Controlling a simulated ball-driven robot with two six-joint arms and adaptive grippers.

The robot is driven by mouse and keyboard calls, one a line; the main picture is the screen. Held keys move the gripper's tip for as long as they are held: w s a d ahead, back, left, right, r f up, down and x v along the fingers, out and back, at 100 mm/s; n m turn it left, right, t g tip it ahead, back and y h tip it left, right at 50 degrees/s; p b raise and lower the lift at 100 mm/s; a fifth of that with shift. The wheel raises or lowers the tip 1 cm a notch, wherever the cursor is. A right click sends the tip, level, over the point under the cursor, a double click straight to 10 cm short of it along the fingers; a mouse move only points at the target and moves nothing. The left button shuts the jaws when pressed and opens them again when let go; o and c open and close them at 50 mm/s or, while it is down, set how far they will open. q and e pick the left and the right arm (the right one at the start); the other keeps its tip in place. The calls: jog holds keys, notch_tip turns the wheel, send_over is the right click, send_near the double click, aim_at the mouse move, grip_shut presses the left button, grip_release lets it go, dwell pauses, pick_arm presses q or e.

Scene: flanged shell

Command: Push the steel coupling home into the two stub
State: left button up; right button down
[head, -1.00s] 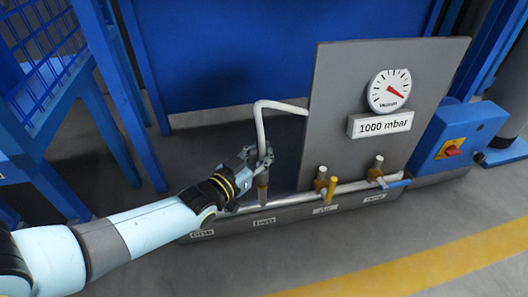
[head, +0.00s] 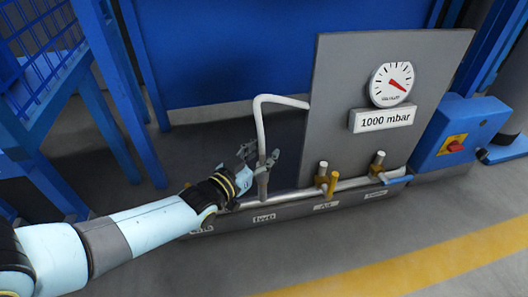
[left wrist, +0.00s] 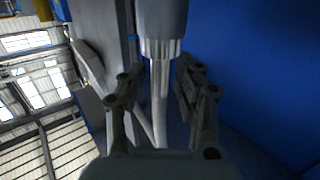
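The steel coupling (head: 263,188) stands upright on the stub above the plate marked two (head: 264,218). A pale hose (head: 261,115) rises from it and bends right towards the grey panel. The coupling also shows at the top of the left wrist view (left wrist: 160,47), with the hose running down from it. My left gripper (head: 262,158) is open around the hose, just above the coupling. In the left wrist view its fingers stand on either side with gaps. The stub itself is hidden by the coupling. My right gripper is not in view.
A grey panel (head: 350,120) carries a round gauge (head: 391,84) and a 1000 mbar sign (head: 385,119). Brass valves (head: 322,178) stand on the pipe to the right. A blue switch box (head: 460,135) is beyond. Blue frames stand at left; the floor in front is clear.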

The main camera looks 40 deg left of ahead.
pick_arm(q)
jog(key=shift+s, duration=0.15)
jog(key=s+r, duration=0.1)
jog(key=s, duration=1)
jog(key=shift+s+a, duration=0.15)
jog(key=shift+s, duration=0.2)
